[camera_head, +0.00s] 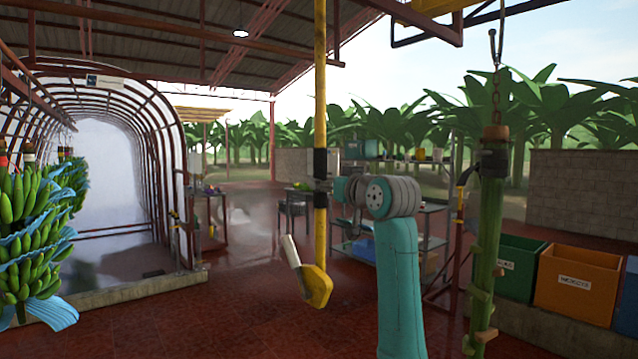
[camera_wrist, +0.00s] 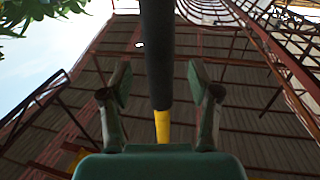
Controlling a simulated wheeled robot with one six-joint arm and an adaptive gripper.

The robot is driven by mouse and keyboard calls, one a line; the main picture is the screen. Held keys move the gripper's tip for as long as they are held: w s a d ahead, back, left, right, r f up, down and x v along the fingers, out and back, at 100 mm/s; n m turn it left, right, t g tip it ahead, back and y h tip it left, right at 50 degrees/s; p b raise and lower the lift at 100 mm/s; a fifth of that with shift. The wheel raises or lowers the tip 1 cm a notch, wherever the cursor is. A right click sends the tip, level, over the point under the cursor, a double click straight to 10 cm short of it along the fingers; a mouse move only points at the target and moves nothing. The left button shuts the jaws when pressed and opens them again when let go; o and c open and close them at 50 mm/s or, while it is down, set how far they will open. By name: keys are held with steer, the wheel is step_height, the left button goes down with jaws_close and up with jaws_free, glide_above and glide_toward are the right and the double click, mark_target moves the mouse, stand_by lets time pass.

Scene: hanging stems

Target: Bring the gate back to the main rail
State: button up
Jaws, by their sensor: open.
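A long yellow-and-black pole (camera_head: 320,60) hangs from the roof, with a black band (camera_head: 320,163) at my gripper's height. Its lower end has a yellow angled piece (camera_head: 318,287) with a pale handle (camera_head: 291,251). My gripper (camera_head: 322,186) is at the pole, beside the black band. In the wrist view, the black stretch of the pole (camera_wrist: 158,50) runs between the two spread fingers of my gripper (camera_wrist: 160,85), with a yellow stretch (camera_wrist: 162,126) at its end. The fingers are open and show gaps on both sides. I cannot make out a gate or its joint with the rail.
A yellow overhead beam (camera_head: 436,8) is at top right. A green stem (camera_head: 488,230) hangs on a chain at right, before green (camera_head: 522,268) and orange (camera_head: 577,285) bins. A banana bunch (camera_head: 28,230) hangs at left. A metal table (camera_head: 425,225) stands behind my arm. Red floor is clear.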

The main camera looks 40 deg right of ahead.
steer(key=shift+w+d, duration=0.25)
steer(key=shift+w, duration=1)
steer(key=shift+w+d, duration=0.2)
steer(key=shift+w, duration=1)
jaws_close()
